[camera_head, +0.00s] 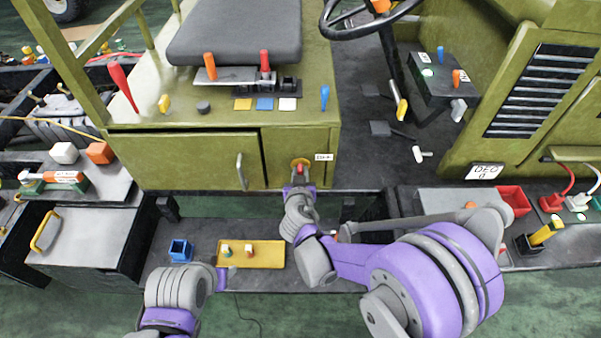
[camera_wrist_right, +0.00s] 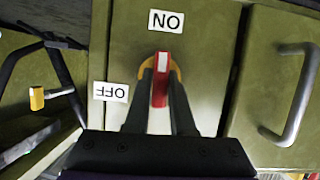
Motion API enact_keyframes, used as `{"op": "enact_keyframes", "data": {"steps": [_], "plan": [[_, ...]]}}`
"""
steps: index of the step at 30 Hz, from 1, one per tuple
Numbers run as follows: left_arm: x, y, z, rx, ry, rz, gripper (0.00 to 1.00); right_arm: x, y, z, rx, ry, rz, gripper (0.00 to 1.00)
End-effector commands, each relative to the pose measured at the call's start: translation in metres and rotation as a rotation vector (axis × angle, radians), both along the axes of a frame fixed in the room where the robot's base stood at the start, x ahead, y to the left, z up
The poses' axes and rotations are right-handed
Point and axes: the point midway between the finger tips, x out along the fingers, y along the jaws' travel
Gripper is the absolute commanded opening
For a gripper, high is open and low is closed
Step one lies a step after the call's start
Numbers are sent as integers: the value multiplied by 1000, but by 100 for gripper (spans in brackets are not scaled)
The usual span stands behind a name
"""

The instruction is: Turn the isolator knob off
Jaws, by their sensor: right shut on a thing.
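The isolator knob (camera_wrist_right: 162,66) is a red handle with a white stripe on a yellow round base, on the olive front panel. It also shows in the head view as the red and yellow knob (camera_head: 300,165). The stripe points towards the ON label (camera_wrist_right: 166,21); the OFF label (camera_wrist_right: 111,92) is off to one side. My right gripper (camera_wrist_right: 160,98) has its two dark fingers on either side of the red handle, shut on it. My left gripper (camera_head: 228,275) is low, by the yellow tray, apart from the knob; its fingers are too small to read.
A cabinet door with a grey handle (camera_wrist_right: 297,95) is beside the knob panel. Below are a yellow tray (camera_head: 265,260) with small pieces and a blue bin (camera_head: 180,251). A red bin (camera_head: 514,200) stands at right. Levers and switches (camera_head: 325,97) are on the deck above.

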Motion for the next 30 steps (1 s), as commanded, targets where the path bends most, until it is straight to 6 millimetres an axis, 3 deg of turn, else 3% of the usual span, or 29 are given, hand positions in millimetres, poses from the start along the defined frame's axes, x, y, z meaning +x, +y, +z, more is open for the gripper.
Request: {"op": "enact_keyframes", "data": {"steps": [14,30], "plan": [[-5,0,-17,0,9,0,50,0,3,-3,-356,0,1,0],[-14,0,-53,0,26,0,50,0,5,-6,-870,0,1,0]]}}
